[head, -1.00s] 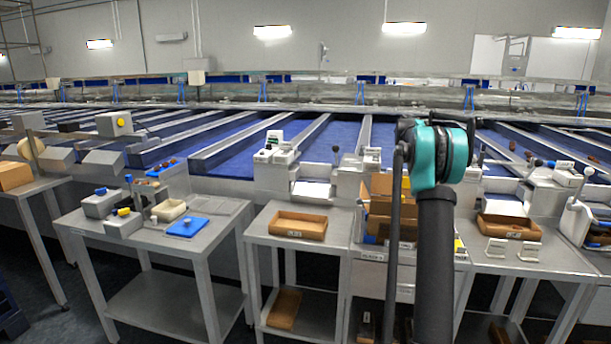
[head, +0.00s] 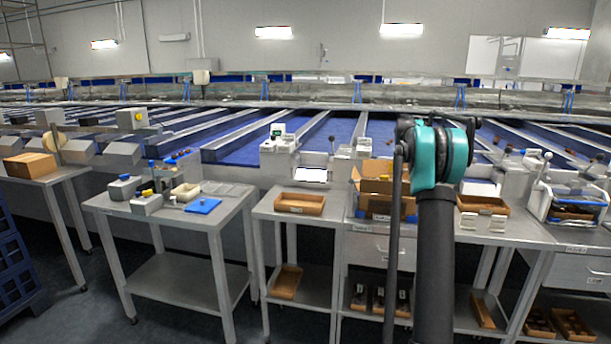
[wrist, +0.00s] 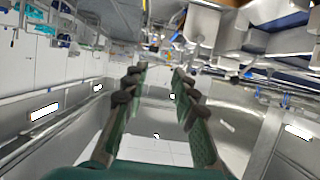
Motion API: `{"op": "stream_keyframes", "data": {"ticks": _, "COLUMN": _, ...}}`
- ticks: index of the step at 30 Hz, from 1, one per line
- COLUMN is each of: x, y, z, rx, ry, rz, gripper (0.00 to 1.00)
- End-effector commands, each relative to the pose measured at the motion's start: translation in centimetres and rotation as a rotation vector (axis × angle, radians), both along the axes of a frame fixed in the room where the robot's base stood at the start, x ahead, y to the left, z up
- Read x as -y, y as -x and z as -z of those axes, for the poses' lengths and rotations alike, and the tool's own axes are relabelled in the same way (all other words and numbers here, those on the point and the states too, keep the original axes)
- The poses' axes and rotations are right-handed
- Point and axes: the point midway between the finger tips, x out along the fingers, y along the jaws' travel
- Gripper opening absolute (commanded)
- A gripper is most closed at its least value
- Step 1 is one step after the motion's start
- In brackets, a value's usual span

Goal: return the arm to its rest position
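My arm (head: 436,230) rises at the right of centre in the head view, with a dark lower link and a teal joint at its top. My gripper is not visible in the head view. In the wrist view my gripper (wrist: 160,82) shows two dark-tipped green fingers, spread apart with nothing between them. The wrist picture is strongly tilted, with ceiling lamps and walls around the fingers, and no object is close to the fingertips.
A steel table (head: 225,216) at left bears grey boxes and a blue tray (head: 203,206). A wooden tray (head: 299,204) sits on the middle table. A cardboard box (head: 372,180) stands beside my arm. Blue conveyor lanes (head: 240,148) run behind. Dark floor lies in front.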

Motion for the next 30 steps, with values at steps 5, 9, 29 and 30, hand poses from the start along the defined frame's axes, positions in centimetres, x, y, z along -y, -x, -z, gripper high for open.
{"op": "stream_keyframes", "data": {"ticks": 5, "x": -1.0, "y": 0.6, "z": 0.7, "rx": -0.028, "ry": -0.042, "rz": -0.035, "gripper": 0.28}}
{"op": "stream_keyframes", "data": {"ticks": 9, "x": -2.0, "y": 1.2, "z": 1.3, "rx": -0.055, "ry": -0.08, "rz": -0.068, "gripper": 0.28}}
{"op": "stream_keyframes", "data": {"ticks": 29, "x": -15.3, "y": 11.9, "z": 10.7, "rx": -0.332, "ry": -0.472, "rz": -0.554, "gripper": 0.28}}
{"op": "stream_keyframes", "data": {"ticks": 30, "x": -16.6, "y": 13.2, "z": 11.7, "rx": -0.354, "ry": -0.501, "rz": -0.606, "gripper": 0.28}}
